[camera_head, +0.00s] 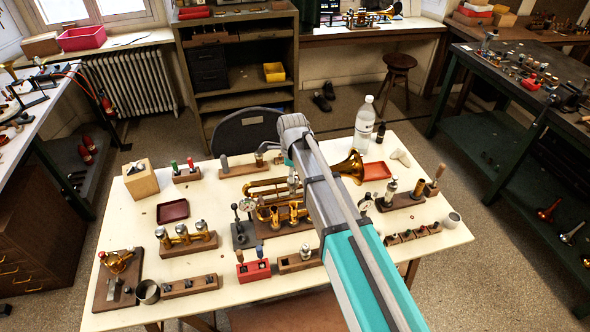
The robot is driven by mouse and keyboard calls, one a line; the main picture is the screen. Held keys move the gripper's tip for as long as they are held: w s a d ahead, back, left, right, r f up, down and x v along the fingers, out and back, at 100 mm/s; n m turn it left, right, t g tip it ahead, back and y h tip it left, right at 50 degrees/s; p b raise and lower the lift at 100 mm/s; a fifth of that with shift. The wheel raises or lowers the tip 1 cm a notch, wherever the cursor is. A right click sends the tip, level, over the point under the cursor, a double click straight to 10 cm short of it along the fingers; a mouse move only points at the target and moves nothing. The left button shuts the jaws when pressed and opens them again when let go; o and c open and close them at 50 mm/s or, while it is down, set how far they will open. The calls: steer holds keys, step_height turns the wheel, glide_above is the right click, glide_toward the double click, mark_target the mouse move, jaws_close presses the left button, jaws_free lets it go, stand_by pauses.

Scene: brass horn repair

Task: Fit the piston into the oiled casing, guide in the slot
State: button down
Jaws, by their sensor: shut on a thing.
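A brass horn lies across the middle of the white table, with its flared bell (349,168) to the right of my arm and its tubing (270,187) to the left. Its upright valve casings (268,216) stand on a dark wooden cradle, left of my arm and partly behind it. My arm reaches over the horn from the lower right. My gripper is hidden behind the arm, so its fingers and anything in them do not show. I cannot make out the piston or the guide slot.
A valve block (186,240), small red tray (173,211), wooden box (140,180) and red block (253,270) stand left on the table (125,225). A clear bottle (365,124) stands at the back. Wooden racks flank the horn. Bare tabletop lies between these things.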

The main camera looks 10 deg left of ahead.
mark_target(294, 196)
steer(key=shift+f, duration=0.1)
stand_by(0.3)
steer(key=shift+s+d+f+b, duration=0.1)
steer(key=shift+f+b, duration=1.7)
steer(key=shift+b, duration=0.1)
steer(key=shift+f+b, duration=3.4)
steer(key=shift+b, duration=0.05)
stand_by(0.5)
steer(key=shift+c, duration=2)
jaws_free()
steer(key=shift+w+d, duration=0.1)
steer(key=shift+w, duration=0.1)
